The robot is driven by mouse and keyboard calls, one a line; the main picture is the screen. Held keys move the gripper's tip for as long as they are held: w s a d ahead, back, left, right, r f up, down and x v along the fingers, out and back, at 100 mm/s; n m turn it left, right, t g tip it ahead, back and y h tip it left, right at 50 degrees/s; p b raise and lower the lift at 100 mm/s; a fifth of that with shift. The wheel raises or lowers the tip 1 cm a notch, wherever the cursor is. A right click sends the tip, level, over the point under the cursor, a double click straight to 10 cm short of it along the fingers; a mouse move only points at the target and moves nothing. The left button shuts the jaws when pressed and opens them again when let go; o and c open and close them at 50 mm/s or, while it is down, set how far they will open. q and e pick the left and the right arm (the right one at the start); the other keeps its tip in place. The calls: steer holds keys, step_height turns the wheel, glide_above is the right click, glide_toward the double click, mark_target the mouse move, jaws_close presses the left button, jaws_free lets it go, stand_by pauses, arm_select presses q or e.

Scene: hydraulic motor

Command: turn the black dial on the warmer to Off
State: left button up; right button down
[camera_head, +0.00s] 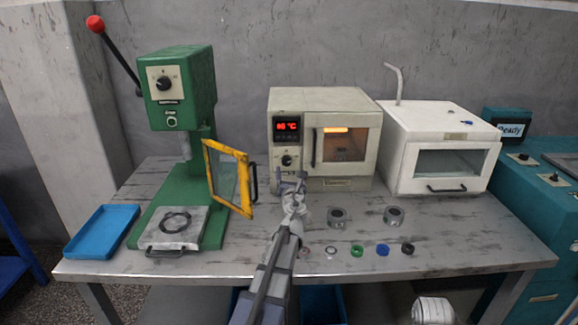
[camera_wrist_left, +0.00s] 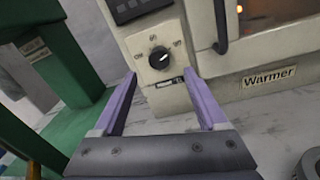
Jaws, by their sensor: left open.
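The warmer (camera_head: 355,108) is a cream box at the back middle of the bench, with a red lit display (camera_head: 287,126) and a shut door with a glowing window. Its black dial (camera_head: 287,160) sits on a pale plate below the display. The dial also shows in the left wrist view (camera_wrist_left: 159,58), with a white mark and small labels too blurred to read surely. My left gripper (camera_head: 291,178) is open and empty just in front of the dial. In the left wrist view its purple fingers (camera_wrist_left: 159,76) point toward the dial, apart from it. My right gripper is not in view.
A green press (camera_head: 185,95) with an open yellow-framed guard (camera_head: 230,178) stands left of the warmer. A white cabinet (camera_head: 440,125) stands right. A blue tray (camera_head: 100,232) is far left.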

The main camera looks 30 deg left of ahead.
mark_target(287, 162)
arm_select(q)
steer(key=x, duration=0.6)
steer(key=shift+w+a, duration=0.2)
steer(key=shift+w, duration=0.1)
steer(key=shift+c, duration=0.2)
jaws_close()
